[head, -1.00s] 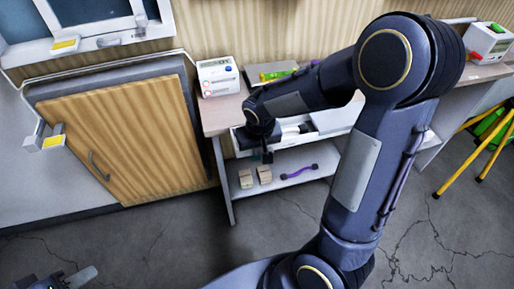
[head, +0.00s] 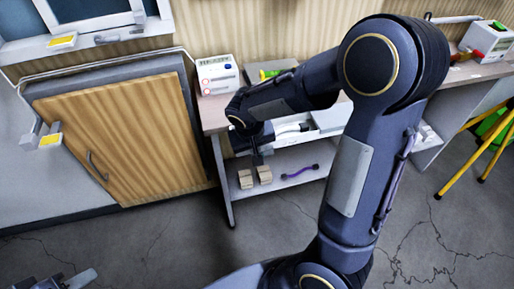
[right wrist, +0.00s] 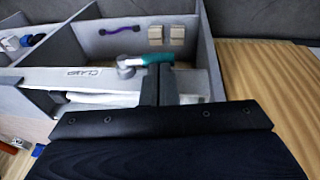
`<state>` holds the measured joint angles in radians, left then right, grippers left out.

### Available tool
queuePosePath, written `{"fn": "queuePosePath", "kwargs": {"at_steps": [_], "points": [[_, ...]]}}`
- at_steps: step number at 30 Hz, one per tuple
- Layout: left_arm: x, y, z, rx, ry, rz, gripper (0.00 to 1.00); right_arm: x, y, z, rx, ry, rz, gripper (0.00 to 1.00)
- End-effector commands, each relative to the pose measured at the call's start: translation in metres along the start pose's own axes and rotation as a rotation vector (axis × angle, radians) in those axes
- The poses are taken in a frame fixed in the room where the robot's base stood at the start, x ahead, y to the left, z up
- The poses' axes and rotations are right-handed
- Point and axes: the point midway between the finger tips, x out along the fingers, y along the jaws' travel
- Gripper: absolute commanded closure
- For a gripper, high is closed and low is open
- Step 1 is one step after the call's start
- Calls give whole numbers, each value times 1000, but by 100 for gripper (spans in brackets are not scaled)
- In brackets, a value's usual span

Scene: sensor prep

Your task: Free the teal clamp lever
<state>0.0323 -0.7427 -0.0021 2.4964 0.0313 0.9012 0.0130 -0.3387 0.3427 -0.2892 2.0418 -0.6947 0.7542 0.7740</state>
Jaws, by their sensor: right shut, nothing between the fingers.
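The teal clamp lever (right wrist: 158,58) shows in the right wrist view, with a grey round end (right wrist: 127,63) at its left. It lies by a pale front edge (right wrist: 65,76) lettered "CLAMP". My right gripper (right wrist: 158,72) is shut and empty, its fingertips at the lever's teal part and overlapping its lower edge; whether they touch it I cannot tell. In the head view my right gripper (head: 257,158) hangs at the left end of the bench's open drawer, and I cannot make out the lever there. My left gripper (head: 80,280) is partly visible at the bottom left.
Two wooden blocks (head: 264,174) and a purple handle (head: 300,172) lie on the lower shelf (head: 285,188). A wooden cabinet door (head: 125,140) stands left of the bench. A white device (head: 215,75) sits on the bench top. The floor in front is clear.

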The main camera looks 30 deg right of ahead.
Motion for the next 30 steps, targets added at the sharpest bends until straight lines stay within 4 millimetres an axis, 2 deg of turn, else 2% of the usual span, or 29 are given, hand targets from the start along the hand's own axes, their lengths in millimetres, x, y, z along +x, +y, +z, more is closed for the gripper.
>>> {"fn": "queuePosePath", "kwargs": {"at_steps": [15, 30], "points": [[44, -20, 22, 0, 0, 0, 64, 28, -16, 6, -94, 2, 430, 100], [78, -36, 39, 0, 0, 0, 64, 54, -18, 11, -188, 0, 898, 100]]}}
